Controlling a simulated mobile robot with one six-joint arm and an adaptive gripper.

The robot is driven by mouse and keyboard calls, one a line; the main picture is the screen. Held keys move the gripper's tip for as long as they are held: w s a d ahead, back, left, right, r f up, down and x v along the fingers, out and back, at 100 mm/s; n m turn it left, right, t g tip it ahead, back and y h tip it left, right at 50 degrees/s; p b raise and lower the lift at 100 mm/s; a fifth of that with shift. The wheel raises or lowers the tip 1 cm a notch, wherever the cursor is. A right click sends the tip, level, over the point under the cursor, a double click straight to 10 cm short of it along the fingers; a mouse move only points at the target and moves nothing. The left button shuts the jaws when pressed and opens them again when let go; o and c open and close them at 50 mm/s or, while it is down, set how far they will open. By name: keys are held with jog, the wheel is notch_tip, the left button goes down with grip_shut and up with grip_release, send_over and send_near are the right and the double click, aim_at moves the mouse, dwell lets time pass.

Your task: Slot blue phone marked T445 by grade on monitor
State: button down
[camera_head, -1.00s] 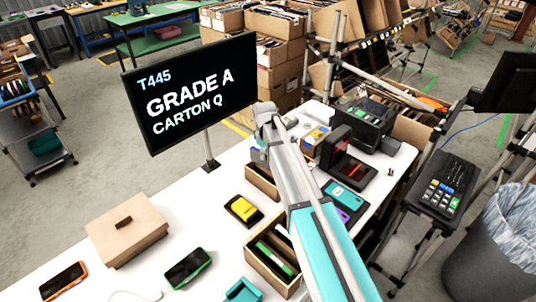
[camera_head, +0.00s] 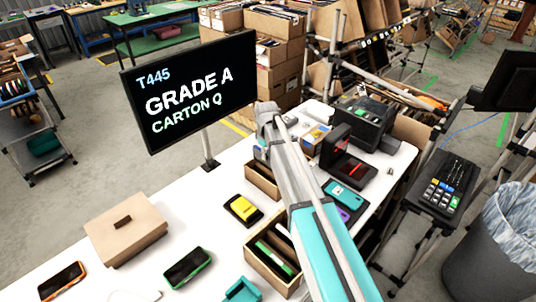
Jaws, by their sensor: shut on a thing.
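The monitor (camera_head: 190,92) at the left reads T445, GRADE A, CARTON Q. My arm reaches from the lower right to the far side of the white table. My gripper (camera_head: 260,150) is at its end, mostly hidden behind the wrist. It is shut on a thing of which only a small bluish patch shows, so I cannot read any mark. An open carton (camera_head: 263,183) stands just below the wrist. A nearer open carton (camera_head: 268,275) holds a green-edged phone.
A lidded box (camera_head: 125,228), an orange-edged phone (camera_head: 62,281), a green-edged phone (camera_head: 188,267), a yellow device (camera_head: 243,208) and a teal holder (camera_head: 243,291) lie on the table (camera_head: 215,225). Dark machines (camera_head: 362,125) stand at the right.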

aim_at(267, 171)
jog(key=shift+f+b, duration=4.35)
jog(key=shift+f, duration=0.1)
jog(key=shift+f+b, duration=0.3)
jog(key=shift+f, duration=0.05)
jog(key=c, duration=0.5)
grip_release()
jog(key=shift+c, duration=0.2)
jog(key=shift+r, duration=0.1)
notch_tip(267, 171, up, 7)
jog(key=p, duration=0.7)
